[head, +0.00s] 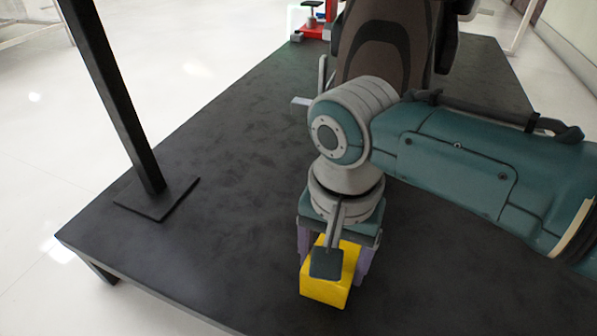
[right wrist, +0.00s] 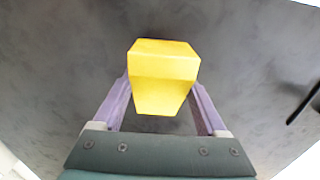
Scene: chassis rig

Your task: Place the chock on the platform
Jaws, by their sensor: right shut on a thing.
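The chock (head: 326,287) is a yellow block, low over or on the dark platform (head: 240,140) near its front edge. I cannot tell whether it touches the surface. My right gripper (head: 333,262) points down, with its purple fingers on either side of the chock. In the right wrist view the chock (right wrist: 164,75) sits between the two fingertips (right wrist: 163,92), and the grey platform surface (right wrist: 60,60) lies behind it. My right gripper is shut on the chock. My left gripper is not in view.
A black post (head: 112,90) with a square foot stands on the platform's left side. A large dark brown and black object (head: 385,45) stands at the back. A red item (head: 314,28) is beyond it. The platform's left and middle are clear.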

